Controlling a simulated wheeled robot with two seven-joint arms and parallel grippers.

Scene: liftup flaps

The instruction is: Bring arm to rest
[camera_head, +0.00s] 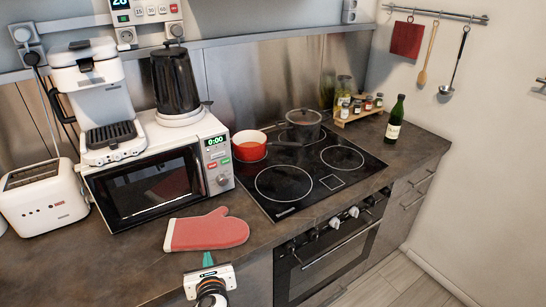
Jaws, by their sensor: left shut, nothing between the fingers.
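My left gripper (208,257) shows at the bottom of the head view, left of centre. Its narrow teal fingers are together and empty, pointing away from me, with a white body and dark wrist behind. In the picture its fingertips are just below the red oven mitt (207,231), which lies flat on the dark countertop (130,262). I cannot tell whether the fingers touch the counter. My right gripper is not in view.
A microwave (150,187), its door shut, carries a coffee machine (97,95) and a dark kettle (175,80). A toaster (43,197) stands at left. A red pot (249,147) and dark pot (304,124) are on the hob (312,182). A bottle (395,120) stands farther right.

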